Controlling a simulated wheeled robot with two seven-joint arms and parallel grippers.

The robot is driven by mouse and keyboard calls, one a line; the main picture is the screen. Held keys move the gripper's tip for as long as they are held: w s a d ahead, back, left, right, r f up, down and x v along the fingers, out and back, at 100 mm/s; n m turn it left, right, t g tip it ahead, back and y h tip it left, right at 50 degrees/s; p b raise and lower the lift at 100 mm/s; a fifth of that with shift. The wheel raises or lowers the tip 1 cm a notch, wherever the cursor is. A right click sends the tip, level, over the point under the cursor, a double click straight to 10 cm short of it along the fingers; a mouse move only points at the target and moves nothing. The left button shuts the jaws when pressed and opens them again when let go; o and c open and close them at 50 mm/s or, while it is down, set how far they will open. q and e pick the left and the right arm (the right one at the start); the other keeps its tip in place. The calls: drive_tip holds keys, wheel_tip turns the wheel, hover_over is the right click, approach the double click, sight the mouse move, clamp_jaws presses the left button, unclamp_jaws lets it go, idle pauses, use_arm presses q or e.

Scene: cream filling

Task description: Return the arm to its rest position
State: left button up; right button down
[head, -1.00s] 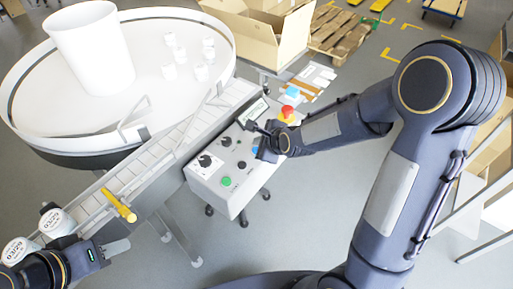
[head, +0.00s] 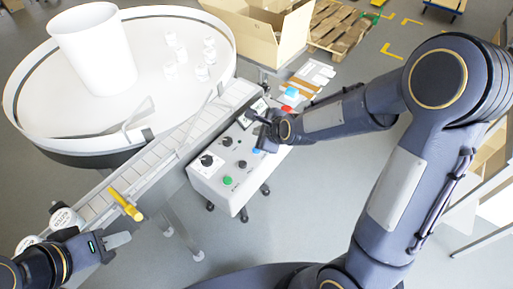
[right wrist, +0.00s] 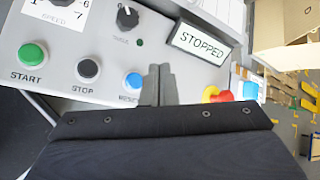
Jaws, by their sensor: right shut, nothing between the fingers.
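My right gripper (head: 262,130) is shut and empty, hanging over the control box (head: 222,190). In the right wrist view its fingers (right wrist: 160,85) are together in front of the panel, between the blue button (right wrist: 134,81) and the red knob (right wrist: 216,96). The display (right wrist: 201,45) reads STOPPED. My right arm reaches in from the right, bent at the elbow. My left gripper (head: 118,240) is at the lower left, beside the conveyor's near end; whether its fingers are apart is not clear.
A round white table (head: 60,115) carries a tall white cylinder (head: 92,50) and several small jars (head: 170,72). A conveyor (head: 150,150) slopes past the control box, with labelled jars (head: 65,218) at its near end. An open carton (head: 262,40) and a pallet (head: 340,30) stand behind.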

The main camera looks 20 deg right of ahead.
idle(0.3)
drive_tip(key=s+d+r+n+g, duration=0.1)
drive_tip(key=s+d+r+n, duration=0.4)
drive_tip(key=s+r+n, duration=0.45)
drive_tip(key=s+n+g, duration=0.2)
drive_tip(key=s+n, duration=1)
drive_tip(key=s, duration=0.5)
drive_tip(key=shift+s+d+y, duration=0.15)
drive_tip(key=shift+s+y, duration=0.1)
drive_tip(key=shift+y, duration=0.05)
drive_tip(key=c, duration=2.1)
unclamp_jaws()
